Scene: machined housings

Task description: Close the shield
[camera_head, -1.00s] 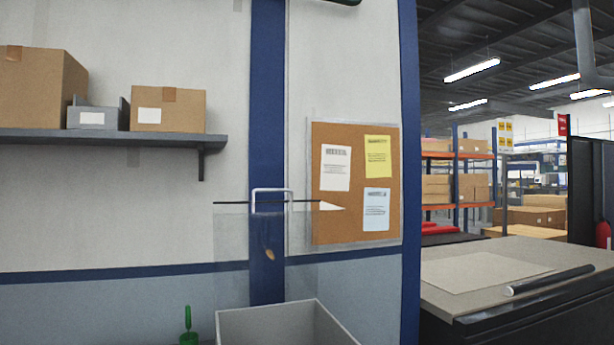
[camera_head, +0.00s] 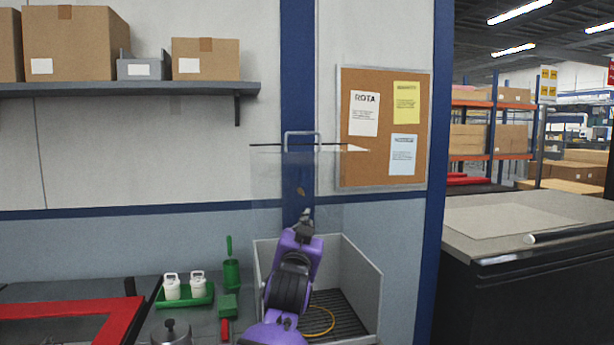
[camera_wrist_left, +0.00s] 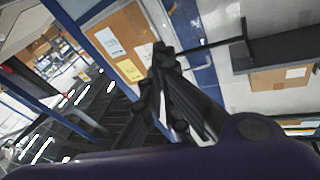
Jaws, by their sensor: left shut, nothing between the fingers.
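The shield (camera_head: 325,190) is a clear, faint panel standing upright above a grey open-topped box in the head view. A dark strip runs along its top edge, and a pale handle (camera_head: 303,134) rises there. My left gripper (camera_head: 304,214) points up in front of the panel, below the handle, at the end of my purple arm. It is shut and empty. I cannot tell whether it touches the panel. My right gripper is not in view.
The grey box (camera_head: 365,275) has a dark ribbed floor with a yellow ring on it. A green tray (camera_head: 185,296) with two white bottles stands to its left. A shelf (camera_head: 130,89) with cartons is on the wall, and a pinboard (camera_head: 384,175) hangs right of the shield.

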